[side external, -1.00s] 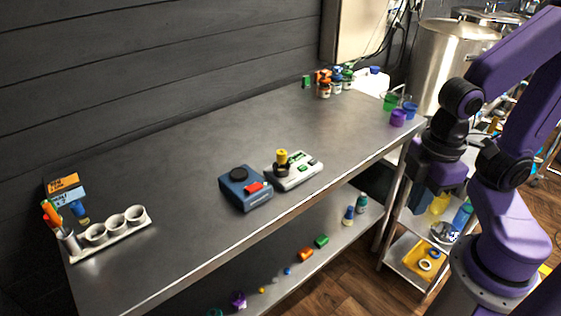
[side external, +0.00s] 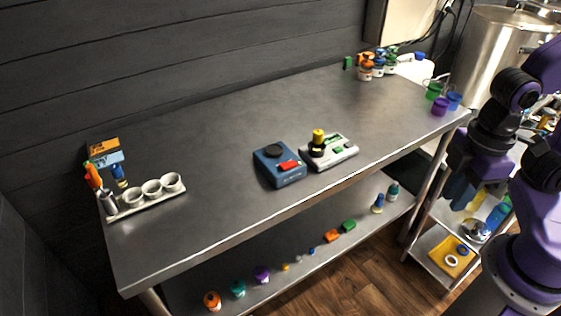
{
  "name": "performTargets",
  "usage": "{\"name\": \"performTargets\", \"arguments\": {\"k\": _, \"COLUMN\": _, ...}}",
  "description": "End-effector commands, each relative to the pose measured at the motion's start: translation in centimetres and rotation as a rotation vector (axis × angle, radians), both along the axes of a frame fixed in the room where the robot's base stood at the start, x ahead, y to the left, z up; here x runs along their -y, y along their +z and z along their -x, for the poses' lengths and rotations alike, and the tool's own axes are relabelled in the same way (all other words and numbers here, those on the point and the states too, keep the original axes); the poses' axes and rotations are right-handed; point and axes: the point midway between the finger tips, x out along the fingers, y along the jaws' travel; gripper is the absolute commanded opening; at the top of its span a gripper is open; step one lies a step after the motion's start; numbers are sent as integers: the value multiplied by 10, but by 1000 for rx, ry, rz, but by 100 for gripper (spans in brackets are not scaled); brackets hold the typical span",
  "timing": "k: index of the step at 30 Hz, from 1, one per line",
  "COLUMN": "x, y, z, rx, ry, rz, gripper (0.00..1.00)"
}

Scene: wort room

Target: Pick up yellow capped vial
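A small vial with a yellow cap (side external: 318,136) stands upright on the white device (side external: 341,152) on the steel table. Its lower part looks dark, and where it meets the device is too small to make out. My gripper (side external: 458,192) hangs to the right, beyond the table's right end and well apart from the vial. Its fingers are dark and small in view, so I cannot tell whether they are open.
A blue device (side external: 279,166) with a black disc and a red part sits just left of the vial. A white rack of cups (side external: 152,190) stands at the table's left. Several small bottles (side external: 372,68) and coloured cups (side external: 440,106) stand toward the right end.

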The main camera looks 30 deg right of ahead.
Motion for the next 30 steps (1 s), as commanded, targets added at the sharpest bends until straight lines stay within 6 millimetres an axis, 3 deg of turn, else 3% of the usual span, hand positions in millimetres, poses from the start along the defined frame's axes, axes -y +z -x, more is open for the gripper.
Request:
{"name": "performTargets", "arguments": {"k": 1, "x": 0, "y": 0, "z": 0, "rx": 0, "ry": 0, "rz": 0, "gripper": 36}}
{"name": "performTargets", "arguments": {"k": 3, "x": 0, "y": 0, "z": 0, "rx": 0, "ry": 0, "rz": 0, "gripper": 59}}
{"name": "performTargets", "arguments": {"k": 12, "x": -1, "y": 0, "z": -1, "rx": 1, "ry": -6, "rz": 0, "gripper": 59}}
{"name": "performTargets", "arguments": {"k": 16, "x": -9, "y": 5, "z": -14, "rx": 3, "ry": -80, "rz": 9, "gripper": 59}}
{"name": "performTargets", "arguments": {"k": 20, "x": -28, "y": 15, "z": -45, "rx": 11, "ry": -266, "rz": 29, "gripper": 59}}
{"name": "performTargets", "arguments": {"k": 30, "x": -77, "y": 42, "z": -149, "rx": 62, "ry": -898, "rz": 95, "gripper": 59}}
